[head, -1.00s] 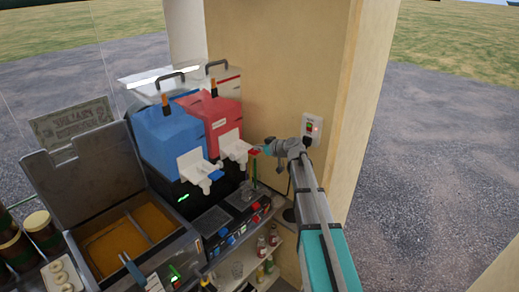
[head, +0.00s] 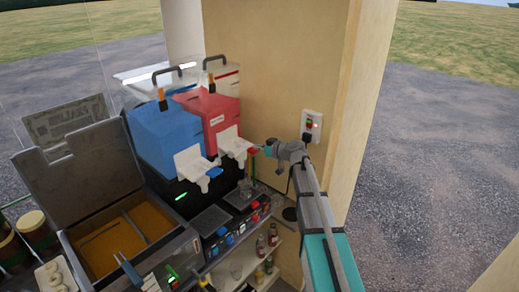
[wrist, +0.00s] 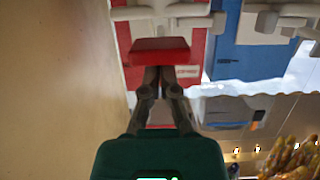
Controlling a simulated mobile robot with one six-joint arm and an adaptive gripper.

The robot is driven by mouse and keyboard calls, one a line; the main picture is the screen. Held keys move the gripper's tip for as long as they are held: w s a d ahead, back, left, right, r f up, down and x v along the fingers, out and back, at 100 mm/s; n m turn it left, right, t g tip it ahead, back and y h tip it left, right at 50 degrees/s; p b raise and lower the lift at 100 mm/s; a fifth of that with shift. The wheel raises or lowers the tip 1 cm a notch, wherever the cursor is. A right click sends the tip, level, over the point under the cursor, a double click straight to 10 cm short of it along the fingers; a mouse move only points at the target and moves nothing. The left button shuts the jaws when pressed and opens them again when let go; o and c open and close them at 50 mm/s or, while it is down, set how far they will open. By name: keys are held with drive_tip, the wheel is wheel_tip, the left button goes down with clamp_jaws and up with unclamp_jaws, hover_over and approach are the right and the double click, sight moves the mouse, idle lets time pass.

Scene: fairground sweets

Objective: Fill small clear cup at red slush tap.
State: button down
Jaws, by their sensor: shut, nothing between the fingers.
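The red slush tank (head: 207,115) stands against the wooden wall, with a white tap (head: 233,143) at its front. The tap's red lever (head: 253,150) sticks out to the right; in the wrist view the red lever (wrist: 160,50) lies right at my fingertips. My gripper (head: 266,150) is shut and empty, its tips (wrist: 163,70) at the lever, apparently touching it. A small clear cup (head: 245,188) seems to stand on the drip tray under the red tap. A thin upright coloured line shows above it; I cannot tell whether it is slush flowing. The cup's fill is unclear.
The blue slush tank (head: 165,140) stands left of the red one. A fryer with golden oil (head: 110,248) is at the left front. A shelf below holds several bottles and a clear glass (head: 236,270).

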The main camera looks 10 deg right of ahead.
wheel_tip(320, 180, down, 3)
drive_tip(key=b, duration=0.2)
drive_tip(key=shift+s+d+b, duration=0.15)
drive_tip(key=shift+b, duration=0.15)
idle(4.4)
drive_tip(key=shift+r, duration=0.2)
drive_tip(key=p+v, duration=0.4)
drive_tip(key=v, duration=0.7)
drive_tip(key=shift+s+r, duration=0.2)
drive_tip(key=shift+r, duration=0.05)
idle(0.7)
